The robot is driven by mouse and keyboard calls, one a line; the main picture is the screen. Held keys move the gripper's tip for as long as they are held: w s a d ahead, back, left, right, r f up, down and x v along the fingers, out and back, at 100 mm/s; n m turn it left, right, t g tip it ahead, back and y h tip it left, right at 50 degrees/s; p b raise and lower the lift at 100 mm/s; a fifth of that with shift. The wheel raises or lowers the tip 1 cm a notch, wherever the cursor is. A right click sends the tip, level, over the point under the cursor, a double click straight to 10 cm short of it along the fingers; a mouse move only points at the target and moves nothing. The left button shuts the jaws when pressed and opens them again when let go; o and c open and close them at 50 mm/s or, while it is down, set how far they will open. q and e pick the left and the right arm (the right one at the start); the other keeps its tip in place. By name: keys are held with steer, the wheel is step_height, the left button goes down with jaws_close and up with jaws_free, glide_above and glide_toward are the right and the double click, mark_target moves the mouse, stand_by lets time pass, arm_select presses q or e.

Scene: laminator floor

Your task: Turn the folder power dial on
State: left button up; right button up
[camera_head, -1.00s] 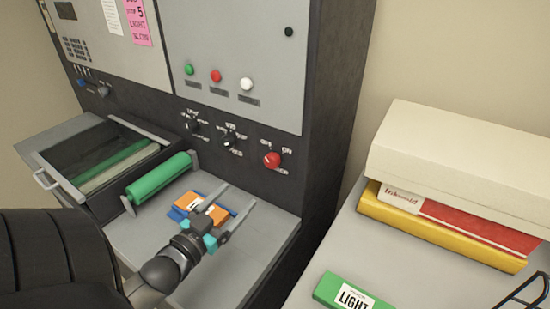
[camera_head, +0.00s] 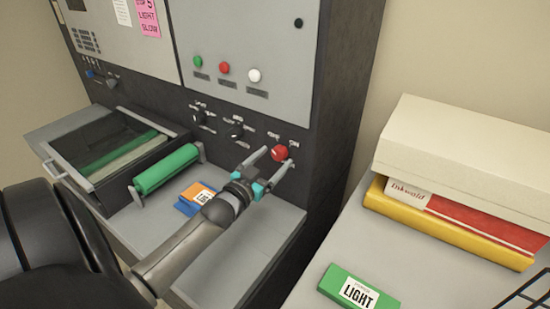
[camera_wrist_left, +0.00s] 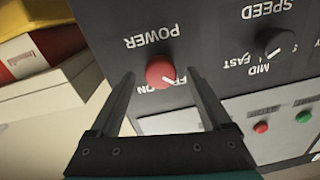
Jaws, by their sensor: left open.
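The red power dial (camera_head: 280,153) is on the dark front panel of the machine, at the right end of a row of dials. My left gripper (camera_head: 270,160) is open, with its two fingers reaching toward the dial. In the left wrist view the red dial (camera_wrist_left: 160,72) lies between and beyond the fingertips (camera_wrist_left: 158,80), under the upside-down word POWER. I cannot tell whether the fingers touch it. The dial's pointer is hard to read. My right gripper is not in view.
Black dials (camera_head: 236,131) sit left of the red one. Green, red and white buttons (camera_head: 224,68) are above. A green roller (camera_head: 166,169) and an orange-and-blue packet (camera_head: 196,198) are below. A side table at right holds boxes (camera_head: 455,160) and a green LIGHT packet (camera_head: 358,291).

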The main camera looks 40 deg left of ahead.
arm_select(q)
steer(key=shift+w+a, duration=0.1)
steer(key=shift+w, duration=0.55)
jaws_close()
stand_by(0.4)
